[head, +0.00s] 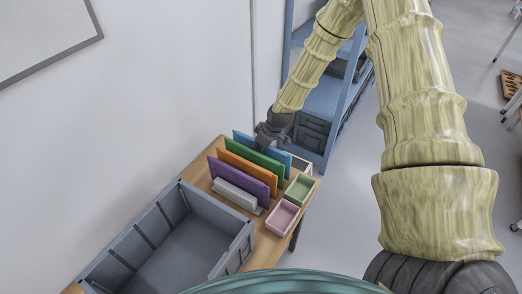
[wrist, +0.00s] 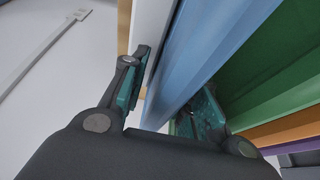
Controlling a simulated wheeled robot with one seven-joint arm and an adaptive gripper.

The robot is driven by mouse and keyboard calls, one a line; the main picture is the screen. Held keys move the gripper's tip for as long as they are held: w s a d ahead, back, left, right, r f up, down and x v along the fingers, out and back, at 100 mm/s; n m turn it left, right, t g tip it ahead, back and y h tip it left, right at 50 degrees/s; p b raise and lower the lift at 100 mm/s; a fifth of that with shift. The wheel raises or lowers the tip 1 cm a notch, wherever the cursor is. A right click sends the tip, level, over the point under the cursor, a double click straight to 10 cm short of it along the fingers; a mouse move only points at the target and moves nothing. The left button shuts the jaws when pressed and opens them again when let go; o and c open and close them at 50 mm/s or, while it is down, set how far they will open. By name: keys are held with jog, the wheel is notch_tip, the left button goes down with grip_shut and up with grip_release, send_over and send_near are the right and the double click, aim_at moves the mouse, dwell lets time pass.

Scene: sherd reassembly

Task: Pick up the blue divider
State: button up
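The blue divider (head: 262,150) stands upright at the far end of a row of coloured dividers on the wooden table. In the wrist view the blue divider (wrist: 205,50) runs between my two fingers. In the wrist view my gripper (wrist: 170,92) is open, with one finger on each side of the divider. The right finger is between the blue and green dividers and partly hidden. I cannot tell whether either finger touches the blue divider.
The green divider (head: 252,157), orange divider (head: 247,169) and purple divider (head: 240,177) stand close beside it. A white block (head: 236,195), green tray (head: 299,188), pink tray (head: 283,217) and large grey crate (head: 150,222) are nearby. A white panel (wrist: 150,28) lies close left of the blue divider.

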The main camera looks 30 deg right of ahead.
jog(key=shift+w+f, duration=0.15)
jog(key=shift+f, duration=0.3)
grip_shut()
jog(key=shift+r, duration=0.15)
jog(key=shift+r+b, duration=1.65)
jog(key=shift+r, duration=3.25)
